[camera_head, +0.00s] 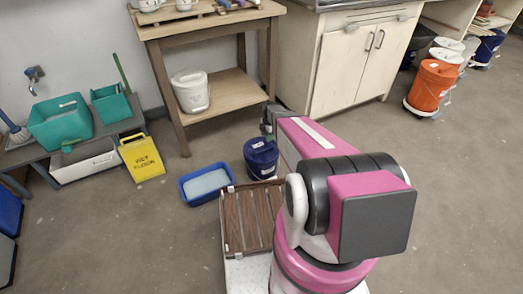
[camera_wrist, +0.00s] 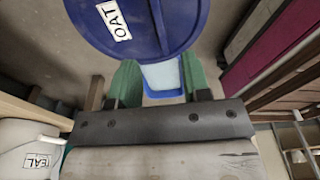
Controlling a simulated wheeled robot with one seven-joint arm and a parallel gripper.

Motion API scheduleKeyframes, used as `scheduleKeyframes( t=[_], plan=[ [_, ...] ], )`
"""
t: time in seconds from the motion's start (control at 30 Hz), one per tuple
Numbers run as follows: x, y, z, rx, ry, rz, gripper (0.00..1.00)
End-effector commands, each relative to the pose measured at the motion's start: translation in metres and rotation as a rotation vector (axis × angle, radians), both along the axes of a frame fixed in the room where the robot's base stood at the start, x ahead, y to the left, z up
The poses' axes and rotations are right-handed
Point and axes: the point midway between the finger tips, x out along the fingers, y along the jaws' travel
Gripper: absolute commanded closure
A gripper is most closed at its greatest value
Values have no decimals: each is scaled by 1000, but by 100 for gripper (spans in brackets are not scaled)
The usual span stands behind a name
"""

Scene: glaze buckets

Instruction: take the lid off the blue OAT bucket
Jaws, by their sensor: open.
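The blue OAT bucket (camera_head: 261,160) stands on the floor in the head view, between the wooden table and my arm. Its round blue lid is on it. In the wrist view the lid (camera_wrist: 188,22) fills the top middle, with a white OAT label on its left part and a raised dark blue bar near its centre. My gripper (camera_wrist: 160,80) is open and empty, its two green fingers apart and pointing toward the lid's near edge. In the head view my gripper (camera_head: 267,128) is just above and behind the bucket, partly hidden by my arm. I cannot tell whether the fingers touch the lid.
A blue tray (camera_head: 183,190) lies on the floor left of the bucket. A cabinet (camera_head: 340,70) stands behind my arm.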

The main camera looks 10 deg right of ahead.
Motion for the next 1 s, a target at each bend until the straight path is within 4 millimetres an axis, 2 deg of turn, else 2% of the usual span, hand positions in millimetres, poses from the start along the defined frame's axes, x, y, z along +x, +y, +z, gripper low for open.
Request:
scheduleKeyframes(
  t=[0.33,0.57,0.9,1.0],
  plan=[
    [-1,6,-45,1,1,1,56],
    [-2,8,-59,0,0,0,56],
    [-3,15,-101,1,1,0,56],
    [-3,16,-105,0,-1,-1,56]
  ],
)
